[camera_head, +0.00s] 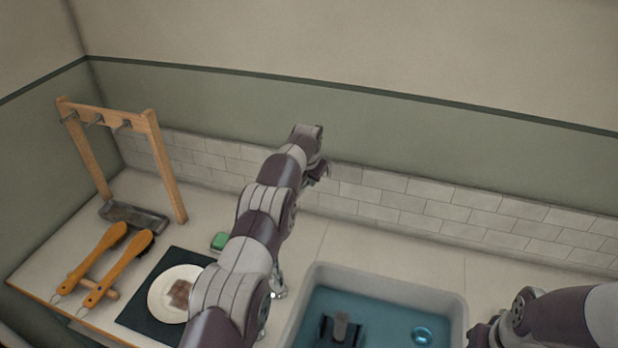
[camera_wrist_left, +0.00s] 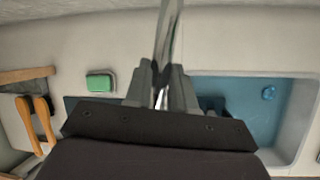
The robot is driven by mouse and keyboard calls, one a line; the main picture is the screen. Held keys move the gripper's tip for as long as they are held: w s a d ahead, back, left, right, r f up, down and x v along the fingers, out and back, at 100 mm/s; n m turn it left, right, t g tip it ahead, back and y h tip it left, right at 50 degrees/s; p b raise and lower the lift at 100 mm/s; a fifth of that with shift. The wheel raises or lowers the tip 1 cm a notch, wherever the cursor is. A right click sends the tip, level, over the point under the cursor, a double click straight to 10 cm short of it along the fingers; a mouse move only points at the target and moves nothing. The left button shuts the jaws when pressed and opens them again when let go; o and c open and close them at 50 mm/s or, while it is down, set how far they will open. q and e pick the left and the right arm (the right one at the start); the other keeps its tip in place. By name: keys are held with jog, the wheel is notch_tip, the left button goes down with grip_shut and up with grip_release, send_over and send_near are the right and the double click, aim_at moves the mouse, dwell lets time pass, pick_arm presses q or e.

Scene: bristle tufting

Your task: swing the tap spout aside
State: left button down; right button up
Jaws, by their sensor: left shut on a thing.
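The chrome tap spout (camera_wrist_left: 168,40) runs down from the top of the left wrist view to between my left gripper's fingers (camera_wrist_left: 160,90), which are shut on it. In the head view my left gripper (camera_head: 320,172) shows small at the arm's far end, in front of the tiles. There, my left arm covers most of the tap; a chrome part of the tap (camera_head: 278,286) shows low beside the sink's left rim. My right arm comes in at the lower right, and its gripper is not in view.
The sink (camera_head: 459,300) with blue water holds a dark grey block (camera_head: 342,328). A green sponge (camera_head: 220,241), a plate (camera_head: 163,305) on a dark mat (camera_head: 140,318), two wooden brushes (camera_head: 95,262) and a wooden rack (camera_head: 165,165) are to the left.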

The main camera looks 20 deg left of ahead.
pick_arm(q)
jog(key=c, duration=1)
grip_release()
jog(key=shift+o, duration=0.2)
jog(key=shift+r, duration=0.15)
jog(key=shift+s+r+b, duration=0.15)
jog(key=shift+r+b, duration=0.05)
jog(key=shift+b, duration=0.1)
jog(key=b+v, duration=0.2)
jog(key=v, duration=1)
jog(key=shift+b, duration=0.3)
jog(key=shift+d, duration=0.1)
